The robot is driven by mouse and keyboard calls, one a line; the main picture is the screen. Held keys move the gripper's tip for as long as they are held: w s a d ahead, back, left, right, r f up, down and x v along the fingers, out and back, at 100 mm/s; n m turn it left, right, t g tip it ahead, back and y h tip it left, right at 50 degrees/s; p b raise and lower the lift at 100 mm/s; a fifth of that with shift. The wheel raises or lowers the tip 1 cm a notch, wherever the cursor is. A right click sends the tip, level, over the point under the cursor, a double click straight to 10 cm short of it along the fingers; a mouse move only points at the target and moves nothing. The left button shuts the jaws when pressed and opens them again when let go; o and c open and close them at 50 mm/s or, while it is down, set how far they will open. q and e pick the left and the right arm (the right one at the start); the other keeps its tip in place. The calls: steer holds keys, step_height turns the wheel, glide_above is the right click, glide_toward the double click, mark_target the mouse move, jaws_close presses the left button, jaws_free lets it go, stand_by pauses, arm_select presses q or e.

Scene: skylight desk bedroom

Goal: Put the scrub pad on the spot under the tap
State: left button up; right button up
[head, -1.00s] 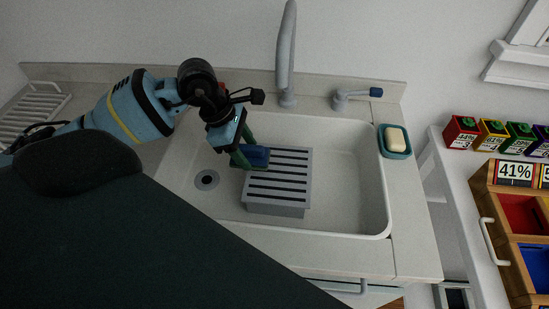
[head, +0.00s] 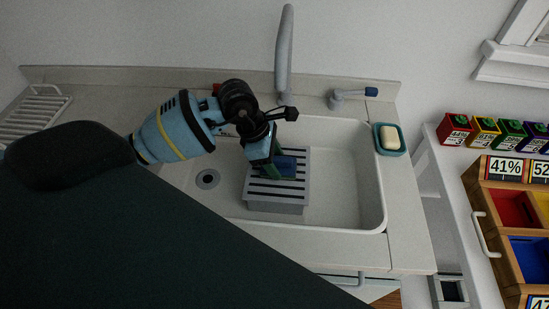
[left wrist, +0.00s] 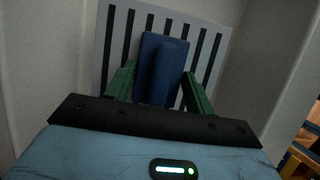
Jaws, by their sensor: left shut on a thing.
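The blue scrub pad (left wrist: 162,72) is between the two green fingers of my left gripper (left wrist: 158,85) in the left wrist view. My left gripper (head: 275,168) is shut on the scrub pad (head: 286,166), over the grey slatted rack (head: 274,205) in the sink. I cannot tell whether the pad touches the rack's top. The grey tap (head: 285,55) rises behind the sink, its spout pointing toward the basin. No separate mark for the spot under the tap can be made out. My right gripper is not in view.
The white sink basin (head: 345,195) has free floor around the rack, with a drain (head: 207,179) at left. A tap handle (head: 347,96) and a soap dish (head: 378,146) with soap stand at right. A drying rack (head: 35,110) lies far left.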

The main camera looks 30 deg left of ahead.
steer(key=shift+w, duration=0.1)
arm_select(q)
steer(key=shift+f, duration=0.2)
steer(key=o, duration=1)
steer(key=shift+c, duration=0.2)
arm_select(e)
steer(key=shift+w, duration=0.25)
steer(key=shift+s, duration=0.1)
